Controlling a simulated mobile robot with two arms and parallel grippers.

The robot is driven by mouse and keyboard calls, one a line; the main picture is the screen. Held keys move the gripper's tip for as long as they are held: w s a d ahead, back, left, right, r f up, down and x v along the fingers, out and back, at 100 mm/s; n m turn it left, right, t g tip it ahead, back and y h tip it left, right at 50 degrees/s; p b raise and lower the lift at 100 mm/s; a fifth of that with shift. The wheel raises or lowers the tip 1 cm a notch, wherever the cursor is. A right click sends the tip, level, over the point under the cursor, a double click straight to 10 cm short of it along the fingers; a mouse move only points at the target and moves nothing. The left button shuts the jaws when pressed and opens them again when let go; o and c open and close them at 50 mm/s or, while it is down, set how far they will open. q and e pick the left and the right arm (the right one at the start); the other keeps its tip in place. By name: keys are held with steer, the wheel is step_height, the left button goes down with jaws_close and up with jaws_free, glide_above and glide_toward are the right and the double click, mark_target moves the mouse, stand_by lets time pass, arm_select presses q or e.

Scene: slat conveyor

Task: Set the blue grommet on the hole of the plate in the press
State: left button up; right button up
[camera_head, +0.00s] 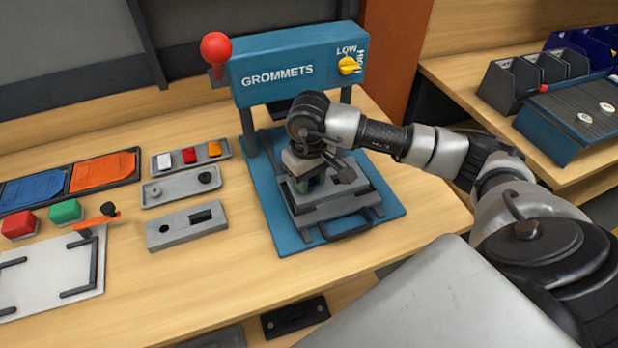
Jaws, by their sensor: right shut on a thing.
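The blue press (300,68) marked GROMMETS stands at the middle of the bench. A grey plate (345,205) lies in the fixture on its blue base (265,190). My right gripper (309,184) reaches in under the press head and points down, low over the left part of the plate. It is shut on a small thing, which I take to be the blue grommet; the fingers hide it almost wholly. The plate's hole under the fingers is hidden, and I cannot tell whether the held thing touches the plate. My left gripper is not in view.
A red-knobbed lever (215,48) and a yellow knob (347,66) are on the press. Bins (512,86) stand on the right bench.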

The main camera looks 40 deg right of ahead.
steer(key=o, duration=1)
steer(key=shift+c, duration=0.2)
step_height(320, 180, up, 11)
steer(key=b, duration=0.2)
steer(key=shift+f, duration=0.1)
